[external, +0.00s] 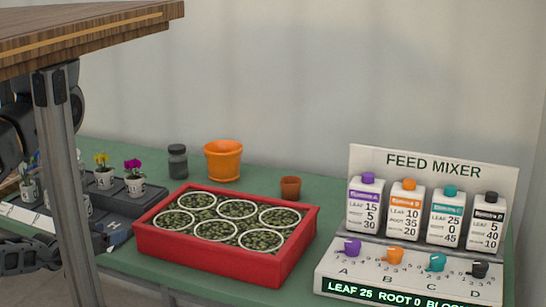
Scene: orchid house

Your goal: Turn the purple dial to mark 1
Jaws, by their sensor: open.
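The purple dial (352,247) is above letter A on the sloped white front of the feed mixer (420,270), leftmost in a row with an orange dial (395,256), a teal dial (436,262) and a black dial (480,269). Small numbers ring each dial; the purple dial's exact setting is too small to read. The lit display (390,294) reads LEAF 25, ROOT 0 and a cut-off BLOO. Parts of my dark arm show at the far left, partly behind a grey post. My gripper cannot be made out, and nothing touches the purple dial.
Bottles with purple (366,207), orange, teal and black caps stand behind the dials. A red tray (210,258) of round plant pots fills the mid-bench. An orange pot (223,160), small brown pot (290,188) and dark jar (178,161) stand behind. A wooden top (80,38) overhangs the left.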

